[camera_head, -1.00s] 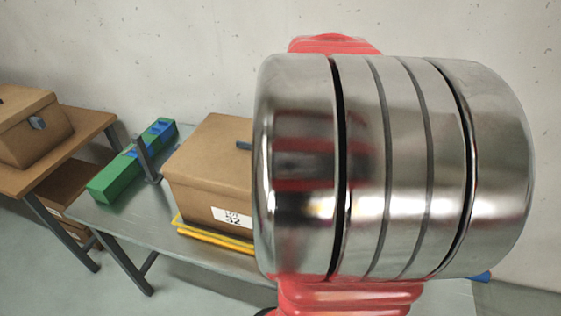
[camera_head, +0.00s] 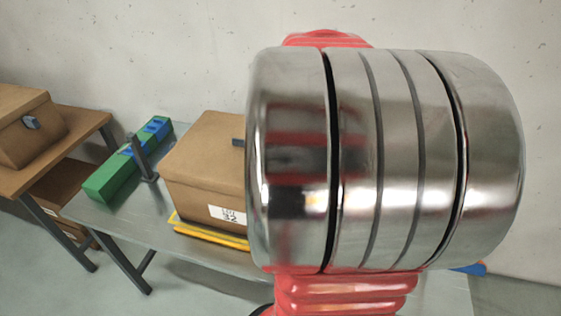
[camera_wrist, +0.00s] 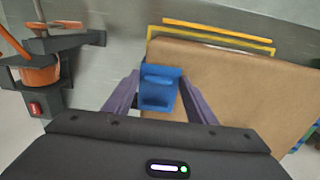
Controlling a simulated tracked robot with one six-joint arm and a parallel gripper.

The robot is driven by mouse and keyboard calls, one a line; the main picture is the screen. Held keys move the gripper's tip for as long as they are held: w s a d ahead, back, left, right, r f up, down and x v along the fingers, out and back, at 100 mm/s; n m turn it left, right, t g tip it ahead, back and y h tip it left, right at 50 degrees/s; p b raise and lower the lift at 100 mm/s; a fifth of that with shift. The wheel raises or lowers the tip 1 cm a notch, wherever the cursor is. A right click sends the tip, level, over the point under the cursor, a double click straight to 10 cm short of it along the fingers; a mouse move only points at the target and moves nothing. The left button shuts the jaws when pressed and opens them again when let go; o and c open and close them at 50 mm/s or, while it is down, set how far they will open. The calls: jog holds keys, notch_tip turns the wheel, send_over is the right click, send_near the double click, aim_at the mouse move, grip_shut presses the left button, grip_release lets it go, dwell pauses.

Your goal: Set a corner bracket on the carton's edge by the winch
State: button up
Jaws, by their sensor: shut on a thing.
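My gripper (camera_wrist: 155,92) is shut on a blue corner bracket (camera_wrist: 159,84), between two purple fingers in the wrist view. The brown carton (camera_wrist: 235,88) lies under and right of it, and the bracket overlaps the carton's left edge in the picture. I cannot tell whether they touch. The winch (camera_wrist: 38,72), with an orange drum and dark frame, is at the left of the wrist view, apart from the bracket. In the head view the carton (camera_head: 200,170) stands on the bench, its right part hidden by my arm, which also hides my gripper.
A green block (camera_head: 112,176) with blue parts (camera_head: 158,126) lies at the bench's left, by a dark upright post (camera_head: 141,158). Yellow strips (camera_head: 207,232) lie along the carton's base. Another carton (camera_head: 22,140) sits on a brown table (camera_head: 85,132) further left.

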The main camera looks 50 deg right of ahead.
jog(key=o, duration=1.5)
jog(key=shift+o, duration=0.2)
jog(key=shift+r, duration=3.55)
jog(key=w+a+f+n+t, duration=0.1)
jog(key=a+n, duration=0.5)
jog(key=a, duration=0.9)
jog(key=w+a+f+n+t, duration=0.1)
jog(key=a+n+t, duration=0.3)
jog(key=a, duration=1.1)
jog(key=shift+w+a+n+t, duration=0.2)
jog(key=shift+w+n+t, duration=0.15)
jog(key=shift+n, duration=1.35)
